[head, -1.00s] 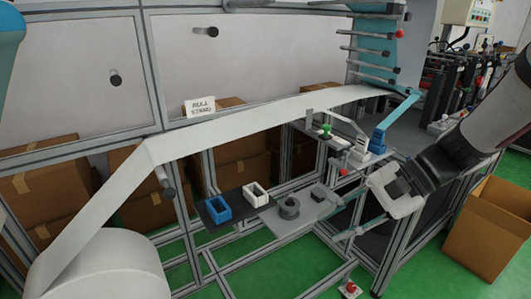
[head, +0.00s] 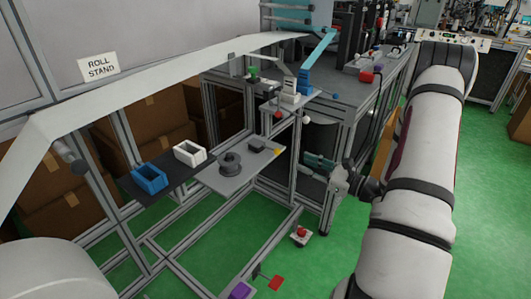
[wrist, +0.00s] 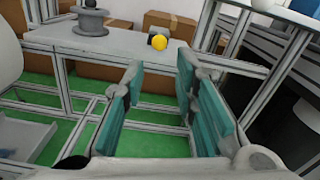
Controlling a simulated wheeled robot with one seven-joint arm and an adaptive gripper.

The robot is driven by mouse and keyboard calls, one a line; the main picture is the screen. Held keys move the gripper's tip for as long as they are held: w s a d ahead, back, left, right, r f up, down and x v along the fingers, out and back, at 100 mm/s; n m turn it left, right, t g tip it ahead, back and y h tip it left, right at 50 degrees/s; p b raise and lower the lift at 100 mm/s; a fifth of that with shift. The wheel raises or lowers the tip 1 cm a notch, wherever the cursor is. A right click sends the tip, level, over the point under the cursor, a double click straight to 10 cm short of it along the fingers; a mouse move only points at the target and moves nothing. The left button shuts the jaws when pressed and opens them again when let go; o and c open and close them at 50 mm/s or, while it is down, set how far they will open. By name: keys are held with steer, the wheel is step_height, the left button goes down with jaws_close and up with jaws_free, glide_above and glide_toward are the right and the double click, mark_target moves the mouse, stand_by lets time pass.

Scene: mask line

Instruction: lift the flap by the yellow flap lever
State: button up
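The yellow flap lever shows as a small yellow ball (wrist: 159,42) beside a dark block at the right end of a grey shelf. In the head view it is a small yellow spot (head: 277,151) at the shelf's edge. My gripper (wrist: 160,75) is open, with teal-padded fingers apart and nothing between them. The lever lies beyond the fingertips, roughly in line with the gap, not touched. In the head view my gripper (head: 316,162) is to the right of the lever, beside the frame post. I cannot clearly make out the flap itself.
The grey shelf (head: 215,178) carries a dark spool (head: 231,163). Left of it, a dark plate holds a blue holder (head: 150,179) and a white holder (head: 190,153). Metal frame posts (head: 297,165) stand close to my gripper. A white web runs above.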

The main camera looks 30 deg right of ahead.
mark_target(276, 151)
steer(key=b+x, duration=0.1)
steer(key=x, duration=1.2)
steer(key=shift+w+a, duration=0.1)
steer(key=shift+w, duration=0.2)
steer(key=shift+c, duration=0.5)
jaws_close()
